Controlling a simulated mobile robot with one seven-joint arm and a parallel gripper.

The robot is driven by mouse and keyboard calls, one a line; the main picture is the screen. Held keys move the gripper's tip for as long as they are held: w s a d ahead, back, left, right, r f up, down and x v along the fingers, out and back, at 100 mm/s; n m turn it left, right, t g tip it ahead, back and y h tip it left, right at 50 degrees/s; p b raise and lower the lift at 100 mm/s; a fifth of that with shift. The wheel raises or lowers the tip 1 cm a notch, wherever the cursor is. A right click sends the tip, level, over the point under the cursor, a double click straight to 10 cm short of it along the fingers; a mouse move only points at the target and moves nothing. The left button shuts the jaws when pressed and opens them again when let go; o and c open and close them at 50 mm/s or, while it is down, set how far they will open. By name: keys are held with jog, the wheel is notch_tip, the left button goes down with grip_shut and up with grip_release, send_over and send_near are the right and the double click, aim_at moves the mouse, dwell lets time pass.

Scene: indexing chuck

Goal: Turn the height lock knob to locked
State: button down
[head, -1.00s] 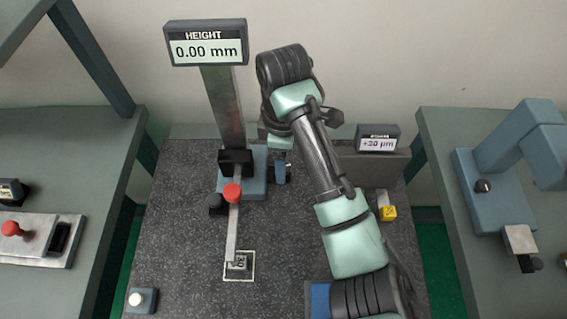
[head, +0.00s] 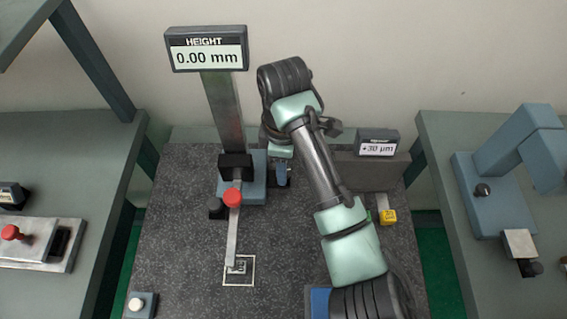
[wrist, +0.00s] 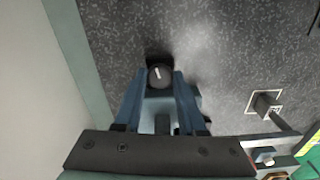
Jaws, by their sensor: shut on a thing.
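The height gauge stands at the back middle of the table, with a tall metal column (head: 224,118) and a blue base (head: 258,192). Its display (head: 208,49) reads 0.00 mm. A dark round knob (wrist: 160,75) with a white pointer line shows in the wrist view. My gripper (wrist: 157,78) is shut on this knob, one blue finger on each side. The line is nearly upright in that picture, slightly tilted. No lock markings are readable. In the head view my gripper (head: 282,176) is beside the right of the base, and the knob cannot be made out there.
A red knob (head: 232,197) and a black knob (head: 217,208) sit in front of the column. The gauge's thin arm reaches a white outlined square (head: 240,284). Side benches flank the table.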

jog(key=shift+a+r+m+p, duration=0.1)
jog(key=shift+r+m+p, duration=0.2)
jog(key=shift+m+p, duration=0.55)
jog(key=shift+f+m+p, duration=0.1)
jog(key=shift+m+p, duration=0.45)
jog(key=shift+p, duration=0.2)
jog(key=shift+f, duration=0.15)
jog(key=c, duration=0.5)
grip_release()
notch_tip(320, 180, up, 13)
jog(key=p, duration=0.5)
